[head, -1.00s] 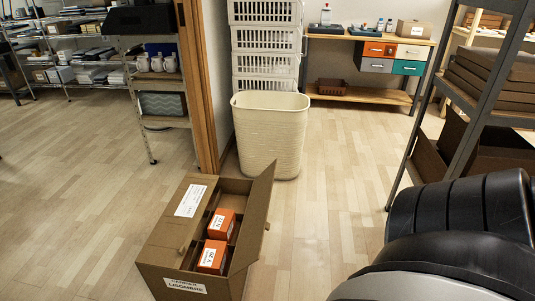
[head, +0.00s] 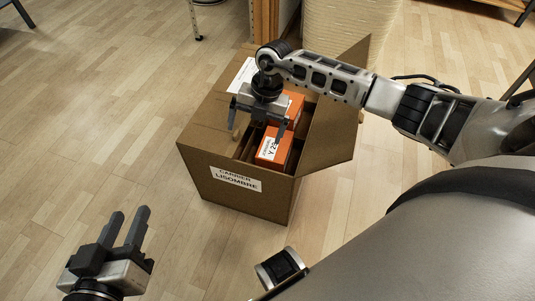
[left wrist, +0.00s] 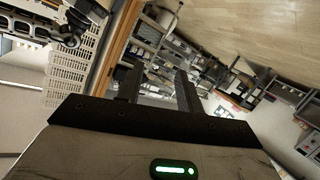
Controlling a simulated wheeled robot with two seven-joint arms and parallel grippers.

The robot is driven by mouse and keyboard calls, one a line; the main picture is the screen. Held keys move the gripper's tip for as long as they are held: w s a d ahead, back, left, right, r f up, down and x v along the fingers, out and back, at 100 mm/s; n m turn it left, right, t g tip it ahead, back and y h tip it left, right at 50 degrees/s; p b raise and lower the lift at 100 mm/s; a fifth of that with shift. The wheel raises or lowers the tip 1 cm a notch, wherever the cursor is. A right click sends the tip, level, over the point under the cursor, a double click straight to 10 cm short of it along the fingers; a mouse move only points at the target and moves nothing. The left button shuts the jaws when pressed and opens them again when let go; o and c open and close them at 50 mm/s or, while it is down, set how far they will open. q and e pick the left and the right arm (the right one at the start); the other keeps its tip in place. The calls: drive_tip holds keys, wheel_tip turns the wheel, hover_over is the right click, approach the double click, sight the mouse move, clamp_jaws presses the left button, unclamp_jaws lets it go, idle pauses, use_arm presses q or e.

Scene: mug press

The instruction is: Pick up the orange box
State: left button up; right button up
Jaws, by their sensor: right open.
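Two orange boxes with white labels sit inside a brown cardboard carton (head: 215,160). The nearer orange box (head: 271,150) stands at the front right of the carton, and the farther orange box (head: 295,103) is partly hidden by my right arm. My right gripper (head: 257,121) is over the carton, fingers pointing down and spread apart, with one finger close to the nearer box. I cannot tell whether it touches. My left gripper (head: 129,213) is open and empty over the floor at the lower left. Its spread fingers show in the left wrist view (left wrist: 158,78).
The carton's flap (head: 335,125) stands up on its right side. A cream bin (head: 345,30) is behind the carton. A shelf leg (head: 194,20) stands at the back left. The floor left of the carton is clear.

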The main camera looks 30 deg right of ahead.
sight(275, 148)
drive_tip(key=w+d+m+h+b, duration=0.1)
drive_tip(key=w+d+h, duration=0.15)
drive_tip(key=d, duration=0.45)
drive_tip(key=shift+h, duration=0.25)
wheel_tip(275, 148, down, 10)
drive_tip(key=b, duration=0.3)
drive_tip(key=shift+s+b, duration=0.15)
drive_tip(key=shift+b, duration=0.25)
drive_tip(key=shift+f, duration=0.35)
drive_tip(key=f+b, duration=0.2)
drive_tip(key=shift+s+a+f, duration=0.1)
drive_tip(key=shift+s+f, duration=0.25)
drive_tip(key=shift+s, duration=0.05)
drive_tip(key=shift+f+b, duration=0.45)
drive_tip(key=shift+f, duration=0.65)
use_arm(q)
drive_tip(key=w+r+t+h, duration=0.1)
drive_tip(key=r, duration=0.1)
drive_tip(key=w+d+r+t+h, duration=0.1)
drive_tip(key=t+h, duration=0.1)
drive_tip(key=shift+w+r, duration=0.3)
drive_tip(key=shift+r, duration=0.1)
use_arm(e)
drive_tip(key=shift+r, duration=0.1)
drive_tip(key=c, duration=1.2)
